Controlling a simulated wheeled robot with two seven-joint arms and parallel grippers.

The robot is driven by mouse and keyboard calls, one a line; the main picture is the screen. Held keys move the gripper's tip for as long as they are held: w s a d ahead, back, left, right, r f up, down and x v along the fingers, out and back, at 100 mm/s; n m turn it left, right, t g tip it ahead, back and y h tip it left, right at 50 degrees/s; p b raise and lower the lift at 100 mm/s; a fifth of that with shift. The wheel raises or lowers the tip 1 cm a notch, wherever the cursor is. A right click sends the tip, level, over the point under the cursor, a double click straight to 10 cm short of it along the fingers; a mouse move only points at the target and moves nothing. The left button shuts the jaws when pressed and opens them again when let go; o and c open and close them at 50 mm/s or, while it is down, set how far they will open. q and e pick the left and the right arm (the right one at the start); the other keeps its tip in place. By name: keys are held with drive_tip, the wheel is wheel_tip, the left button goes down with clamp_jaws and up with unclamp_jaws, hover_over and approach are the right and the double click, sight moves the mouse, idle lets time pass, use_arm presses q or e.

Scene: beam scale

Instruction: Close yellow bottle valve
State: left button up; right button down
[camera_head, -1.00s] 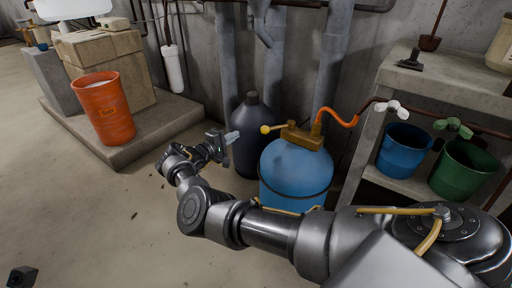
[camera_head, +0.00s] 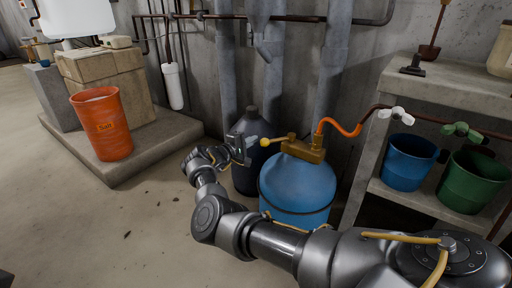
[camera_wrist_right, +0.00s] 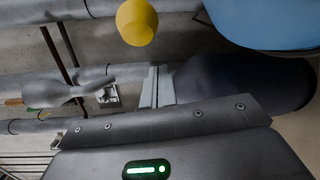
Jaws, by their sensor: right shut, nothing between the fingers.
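The blue tank (camera_head: 297,190) stands on the floor with a brass valve block (camera_head: 303,149) on top. The valve's lever points left and ends in a yellow ball knob (camera_head: 265,142). The knob also shows large at the top of the right wrist view (camera_wrist_right: 137,22). My right gripper (camera_head: 252,143) is shut and empty, just left of the knob, its tips pointing toward it. In the right wrist view its fingers (camera_wrist_right: 155,88) lie below the knob with a gap in the picture. Whether they touch cannot be told. My left gripper is not in view.
A dark bottle (camera_head: 246,178) stands behind my right gripper, beside the blue tank. An orange hose (camera_head: 345,129) runs from the valve to the right. A shelf (camera_head: 455,85) with blue (camera_head: 408,162) and green (camera_head: 468,182) buckets is at right.

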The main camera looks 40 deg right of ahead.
drive_tip(key=shift+s+a+r, duration=0.2)
drive_tip(key=shift+s+r, duration=0.05)
drive_tip(key=shift+s, duration=0.5)
drive_tip(key=shift+s+a+r, duration=0.15)
drive_tip(key=shift+s+r, duration=0.1)
drive_tip(key=shift+s, duration=0.5)
